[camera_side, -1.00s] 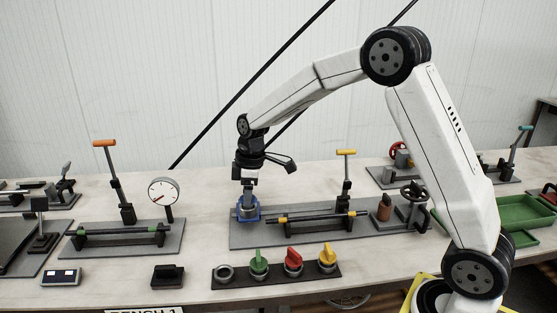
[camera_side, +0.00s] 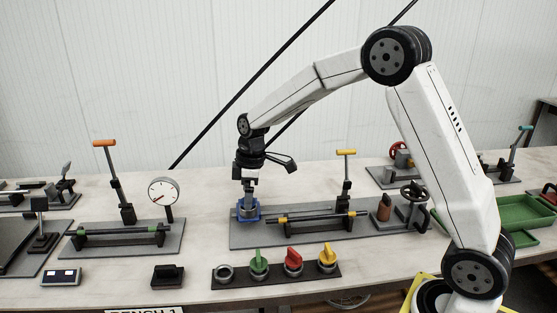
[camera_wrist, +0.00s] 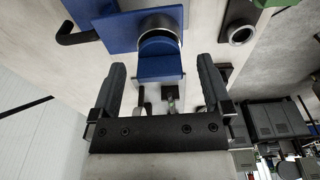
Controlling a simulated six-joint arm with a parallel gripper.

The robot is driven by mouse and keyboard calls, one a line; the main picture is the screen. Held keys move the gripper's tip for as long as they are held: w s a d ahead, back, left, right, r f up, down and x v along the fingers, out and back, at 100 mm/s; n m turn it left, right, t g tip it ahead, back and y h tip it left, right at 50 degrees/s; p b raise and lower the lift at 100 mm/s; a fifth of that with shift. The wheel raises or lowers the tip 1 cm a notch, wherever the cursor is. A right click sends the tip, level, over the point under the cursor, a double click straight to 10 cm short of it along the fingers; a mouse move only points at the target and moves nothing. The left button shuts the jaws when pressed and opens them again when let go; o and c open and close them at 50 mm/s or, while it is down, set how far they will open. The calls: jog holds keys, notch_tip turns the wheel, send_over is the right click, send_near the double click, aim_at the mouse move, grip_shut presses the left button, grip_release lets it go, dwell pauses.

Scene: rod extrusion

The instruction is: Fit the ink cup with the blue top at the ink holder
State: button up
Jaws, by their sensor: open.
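The ink holder is a blue mount (camera_side: 247,217) at the left end of a grey base plate in the side view; its blue body (camera_wrist: 112,33) fills the top of the wrist view. The ink cup with the blue top (camera_wrist: 160,66) is at the holder, its blue grip between my fingers and its grey body (camera_side: 248,206) down in the blue mount in the side view. Whether it is fully seated is hard to tell. My gripper (camera_side: 249,193) points down right over it. In the wrist view the two fingers (camera_wrist: 162,72) are apart, with gaps beside the blue grip.
A dark rack (camera_side: 277,276) in front has an empty ring (camera_side: 224,272) and green (camera_side: 259,262), red (camera_side: 293,262) and yellow (camera_side: 327,258) topped cups. A dial gauge (camera_side: 163,192) stands left of my gripper. A yellow-handled lever (camera_side: 346,172) rises to its right.

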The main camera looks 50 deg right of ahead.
jog(key=shift+s+d+r, duration=0.15)
jog(key=shift+r, duration=1.65)
jog(key=shift+s+d+r, duration=0.15)
jog(key=shift+r, duration=1.6)
jog(key=shift+s+f, duration=0.15)
jog(key=s+a+f+m, duration=0.1)
jog(key=s+f+m, duration=0.2)
jog(key=s, duration=0.3)
jog(key=s+a+f+m+t, duration=0.1)
jog(key=s+f+m, duration=0.2)
jog(key=s, duration=0.4)
jog(key=s+a+f+m+h, duration=0.1)
jog(key=s+f+m, duration=0.2)
jog(key=s, duration=0.3)
jog(key=shift+s+f+t, duration=0.3)
jog(key=shift+s+f, duration=0.05)
jog(key=shift+f, duration=0.3)
